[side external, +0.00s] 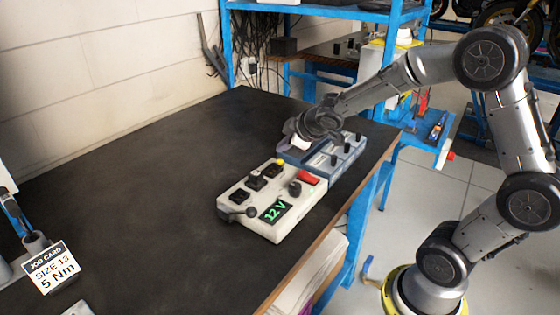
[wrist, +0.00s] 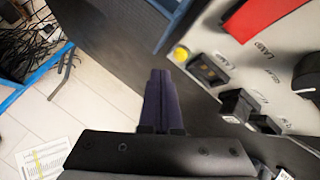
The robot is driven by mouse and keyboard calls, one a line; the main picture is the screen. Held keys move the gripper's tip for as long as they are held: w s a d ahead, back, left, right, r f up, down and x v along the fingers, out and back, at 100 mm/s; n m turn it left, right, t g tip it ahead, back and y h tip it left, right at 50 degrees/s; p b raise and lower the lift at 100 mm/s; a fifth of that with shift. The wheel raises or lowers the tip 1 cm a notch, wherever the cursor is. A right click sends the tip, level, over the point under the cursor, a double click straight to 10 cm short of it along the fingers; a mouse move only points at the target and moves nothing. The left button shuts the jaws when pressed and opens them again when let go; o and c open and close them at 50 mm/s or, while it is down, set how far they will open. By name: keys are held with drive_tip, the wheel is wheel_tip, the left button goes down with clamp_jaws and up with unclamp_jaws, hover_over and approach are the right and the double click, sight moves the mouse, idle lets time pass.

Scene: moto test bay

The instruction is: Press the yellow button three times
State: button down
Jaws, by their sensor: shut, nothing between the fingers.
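The yellow button (side external: 279,161) is a small round cap at the far corner of a pale control box (side external: 285,228). In the wrist view the yellow button (wrist: 180,53) sits on the box's edge, to the upper right of my fingertips. My gripper (side external: 297,141) is shut and empty, above the far side of the box, near the button. Its dark fingers (wrist: 159,80) lie together in the wrist view. They look apart from the button, but I cannot tell the exact gap.
The box also carries a red switch (side external: 308,178), black knobs and switches, and a green "12 V" display (side external: 275,210). A blue-grey unit (side external: 345,160) with black levers stands behind it. A job card (side external: 52,267) stands at left. The dark bench (side external: 130,200) is clear between.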

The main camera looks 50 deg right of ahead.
sight(283, 166)
drive_tip(key=shift+f, duration=0.55)
drive_tip(key=shift+f, duration=0.2)
idle(1.7)
drive_tip(key=shift+f, duration=0.25)
drive_tip(key=shift+f, duration=0.4)
idle(0.7)
drive_tip(key=shift+r, duration=0.8)
drive_tip(key=shift+r, duration=2.5)
